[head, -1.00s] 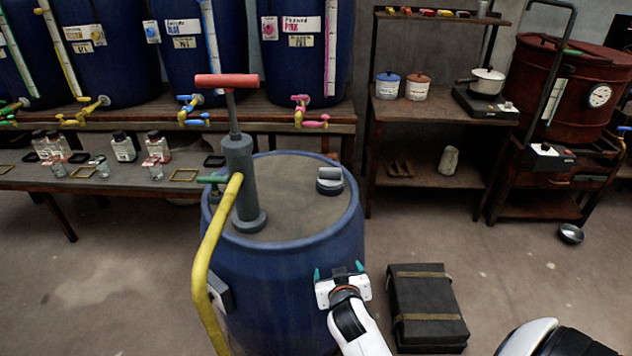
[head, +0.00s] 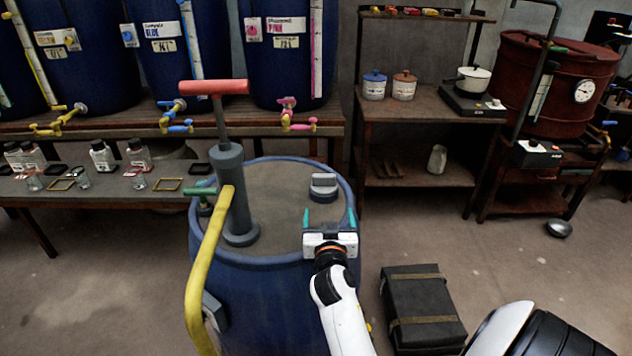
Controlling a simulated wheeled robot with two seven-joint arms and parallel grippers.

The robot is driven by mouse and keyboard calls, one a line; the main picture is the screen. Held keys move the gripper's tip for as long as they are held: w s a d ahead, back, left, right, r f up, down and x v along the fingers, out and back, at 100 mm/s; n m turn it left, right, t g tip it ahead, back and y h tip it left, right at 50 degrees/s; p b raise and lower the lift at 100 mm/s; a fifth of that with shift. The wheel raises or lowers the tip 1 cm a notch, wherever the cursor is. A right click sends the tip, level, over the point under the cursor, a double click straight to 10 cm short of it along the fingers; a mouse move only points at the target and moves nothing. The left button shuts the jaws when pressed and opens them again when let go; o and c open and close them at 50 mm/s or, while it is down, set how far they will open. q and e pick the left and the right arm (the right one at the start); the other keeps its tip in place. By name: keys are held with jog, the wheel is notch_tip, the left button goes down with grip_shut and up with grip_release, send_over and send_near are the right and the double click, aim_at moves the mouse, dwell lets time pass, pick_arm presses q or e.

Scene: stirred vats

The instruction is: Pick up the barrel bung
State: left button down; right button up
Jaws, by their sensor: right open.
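The barrel bung (head: 323,188) is a grey round plug with a raised grip bar. It sits on the top of the blue barrel (head: 262,300), at the right part of the lid. My right gripper (head: 329,219) is open, with its two teal fingertips pointing away from me toward the bung. It is over the near right rim of the barrel, just short of the bung and apart from it in the picture. Nothing is between the fingers. My left gripper is not in view.
A grey hand pump (head: 233,190) with a red handle and yellow hose stands on the barrel, left of the bung. A black case (head: 421,310) lies on the floor at right. Benches with vats and bottles stand behind. The lid between pump and bung is clear.

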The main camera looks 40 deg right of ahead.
aim_at(324, 181)
jog(key=w, duration=0.2)
jog(key=shift+w+d+r, duration=0.25)
jog(key=shift+w+d, duration=0.05)
jog(key=shift+d, duration=0.05)
jog(key=x, duration=0.5)
jog(key=shift+d+r+p, duration=0.15)
jog(key=shift+d+p, duration=0.05)
jog(key=shift+p, duration=0.15)
jog(key=shift+x, duration=2.85)
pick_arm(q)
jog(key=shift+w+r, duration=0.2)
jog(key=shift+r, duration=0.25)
pick_arm(e)
jog(key=shift+c, duration=0.4)
jog(key=c, duration=1)
